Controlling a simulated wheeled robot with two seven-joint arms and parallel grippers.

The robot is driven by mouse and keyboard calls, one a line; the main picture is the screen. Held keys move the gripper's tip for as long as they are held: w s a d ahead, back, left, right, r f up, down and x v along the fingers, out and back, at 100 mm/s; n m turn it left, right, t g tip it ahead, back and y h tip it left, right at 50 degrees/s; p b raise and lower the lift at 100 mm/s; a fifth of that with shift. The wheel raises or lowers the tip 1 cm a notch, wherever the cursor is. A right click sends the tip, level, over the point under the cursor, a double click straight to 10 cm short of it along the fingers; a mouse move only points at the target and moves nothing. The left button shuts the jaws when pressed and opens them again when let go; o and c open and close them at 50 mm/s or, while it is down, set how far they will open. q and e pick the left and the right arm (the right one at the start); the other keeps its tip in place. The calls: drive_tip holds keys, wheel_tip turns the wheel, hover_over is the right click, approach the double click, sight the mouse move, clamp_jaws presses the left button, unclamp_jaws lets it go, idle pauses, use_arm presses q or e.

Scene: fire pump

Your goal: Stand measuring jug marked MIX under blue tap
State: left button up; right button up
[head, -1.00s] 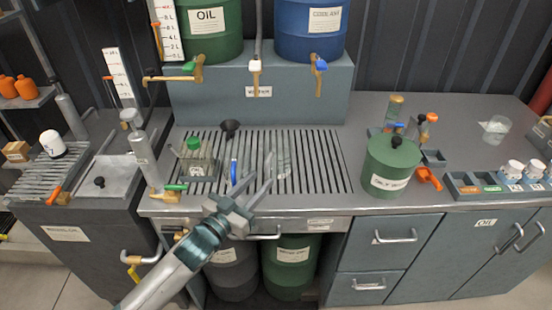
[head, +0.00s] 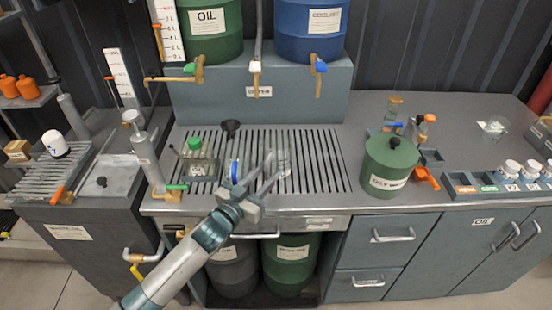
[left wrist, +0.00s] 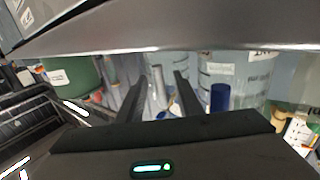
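A clear jug (head: 281,162) stands on the slatted drain grate in the head view, just beyond my left gripper's right finger; its marking is not readable there. The left wrist view shows clear vessels with labels (left wrist: 222,72) close ahead, but I cannot tell which is marked MIX. The blue tap (head: 320,66) hangs below the blue coolant drum (head: 309,30), behind and to the right of the jug. My left gripper (head: 257,168) is open over the grate's front, fingers spread and pointing toward the jug. I cannot tell whether it touches. My right gripper is out of view.
A green-capped bottle (head: 198,160) and a dark funnel (head: 231,130) stand left on the grate (head: 325,170). A green lidded pot (head: 390,165) stands right of it. The grate below the blue tap is clear.

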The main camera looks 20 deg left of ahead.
use_arm(q)
drive_tip(key=shift+w+d, duration=0.15)
drive_tip(key=shift+w, duration=0.2)
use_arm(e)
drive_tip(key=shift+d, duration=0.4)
use_arm(q)
clamp_jaws()
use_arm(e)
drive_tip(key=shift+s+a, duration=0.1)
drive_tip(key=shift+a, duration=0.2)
use_arm(q)
drive_tip(key=shift+r, duration=0.1)
